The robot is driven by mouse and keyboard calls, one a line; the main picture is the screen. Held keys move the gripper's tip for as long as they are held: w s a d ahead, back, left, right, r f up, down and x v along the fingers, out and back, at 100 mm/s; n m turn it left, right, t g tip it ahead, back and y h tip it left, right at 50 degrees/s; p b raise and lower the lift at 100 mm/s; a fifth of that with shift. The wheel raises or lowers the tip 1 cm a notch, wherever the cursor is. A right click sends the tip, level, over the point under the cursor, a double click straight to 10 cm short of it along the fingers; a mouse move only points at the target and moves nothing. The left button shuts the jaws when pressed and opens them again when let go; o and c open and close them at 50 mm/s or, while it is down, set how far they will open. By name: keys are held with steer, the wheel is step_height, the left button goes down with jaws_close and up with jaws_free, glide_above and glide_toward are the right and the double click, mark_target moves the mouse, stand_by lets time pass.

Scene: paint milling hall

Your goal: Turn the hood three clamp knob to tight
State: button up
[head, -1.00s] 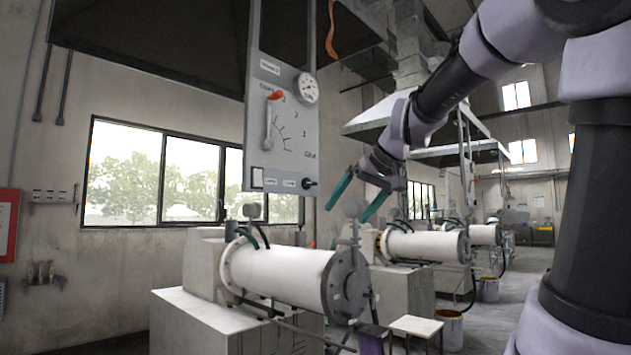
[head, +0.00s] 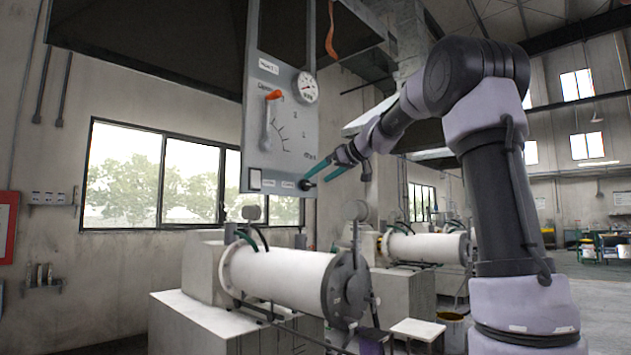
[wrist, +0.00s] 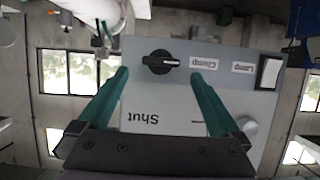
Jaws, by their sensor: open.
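The clamp knob (head: 306,184) is a small black knob at the lower right corner of the grey hood panel (head: 285,140). In the wrist view, which shows the panel upside down, the knob (wrist: 158,62) has a white pointer line toward the right, beside a label reading "Clamp" (wrist: 205,63). My gripper (wrist: 160,73) is open, with one teal finger on each side of the knob in that view. In the head view my gripper (head: 317,175) is at the panel's lower right edge. I cannot tell whether the fingers touch the knob.
The panel also carries a white rocker switch (wrist: 269,72) labelled "Lamp", an orange-tipped lever (head: 274,95) over a scale, and a round gauge (head: 307,86). A white cylindrical mill (head: 285,277) stands below the panel.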

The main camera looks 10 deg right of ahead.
mark_target(308, 185)
steer(key=shift+x, duration=1.5)
steer(key=c, duration=1.4)
